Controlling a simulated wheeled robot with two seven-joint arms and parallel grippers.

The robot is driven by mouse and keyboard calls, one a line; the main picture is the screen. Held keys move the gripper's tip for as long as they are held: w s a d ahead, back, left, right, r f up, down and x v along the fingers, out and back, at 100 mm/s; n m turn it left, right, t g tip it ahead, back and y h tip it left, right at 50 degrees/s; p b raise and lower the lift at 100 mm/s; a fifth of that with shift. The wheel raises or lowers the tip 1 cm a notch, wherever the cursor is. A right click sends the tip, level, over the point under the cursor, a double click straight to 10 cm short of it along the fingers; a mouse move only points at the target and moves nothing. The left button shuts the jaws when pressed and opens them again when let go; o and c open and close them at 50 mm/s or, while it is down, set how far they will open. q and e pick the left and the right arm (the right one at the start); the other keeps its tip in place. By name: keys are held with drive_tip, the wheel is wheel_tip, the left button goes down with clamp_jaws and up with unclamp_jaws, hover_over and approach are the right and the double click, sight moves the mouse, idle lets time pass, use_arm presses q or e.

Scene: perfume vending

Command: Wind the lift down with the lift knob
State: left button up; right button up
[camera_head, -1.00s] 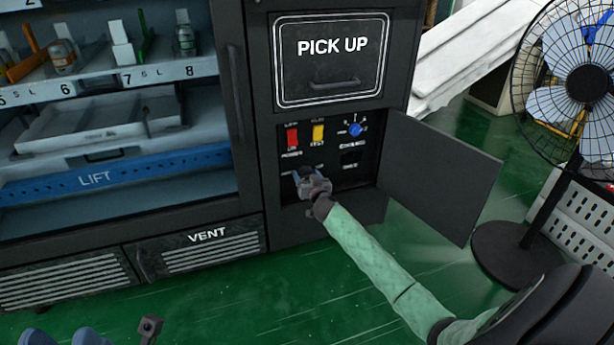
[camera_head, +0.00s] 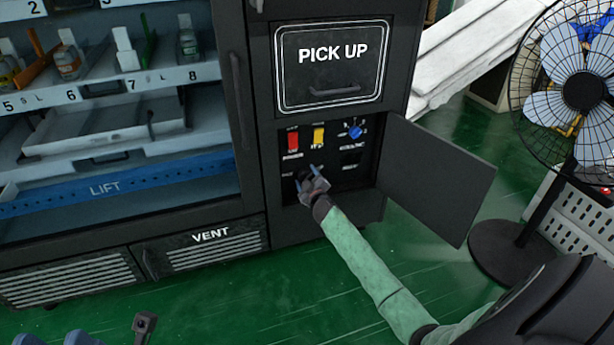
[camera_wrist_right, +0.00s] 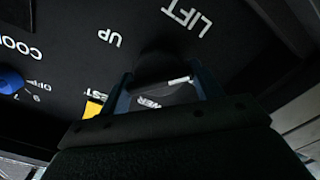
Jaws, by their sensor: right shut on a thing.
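The dark lift knob (camera_wrist_right: 162,62) shows in the right wrist view, beside the white LIFT and UP lettering on the black panel. My right gripper (camera_head: 313,180) is at the lower left of the open control compartment. Its two blue fingers (camera_wrist_right: 163,88) are closed around the knob, which they mostly hide in the head view. The lift (camera_head: 150,180), a blue bar labelled LIFT, is low behind the machine's glass, with a grey tray above it. There is a gap beneath the bar.
The red switch (camera_head: 293,143), yellow switch (camera_head: 318,137) and blue knob (camera_head: 354,131) sit above my right gripper. The open compartment door (camera_head: 435,180) stands to its right. A black fan (camera_head: 580,95) stands farther right.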

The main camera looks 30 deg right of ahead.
drive_tip(key=n, duration=0.3)
drive_tip(key=n+p, duration=0.1)
drive_tip(key=n, duration=0.3)
drive_tip(key=shift+a+f, duration=0.15)
drive_tip(key=shift+f, duration=0.05)
idle(0.3)
drive_tip(key=o, duration=1)
drive_tip(key=shift+c, duration=0.2)
drive_tip(key=p+v, duration=0.1)
drive_tip(key=v, duration=0.6)
drive_tip(key=shift+s, duration=0.35)
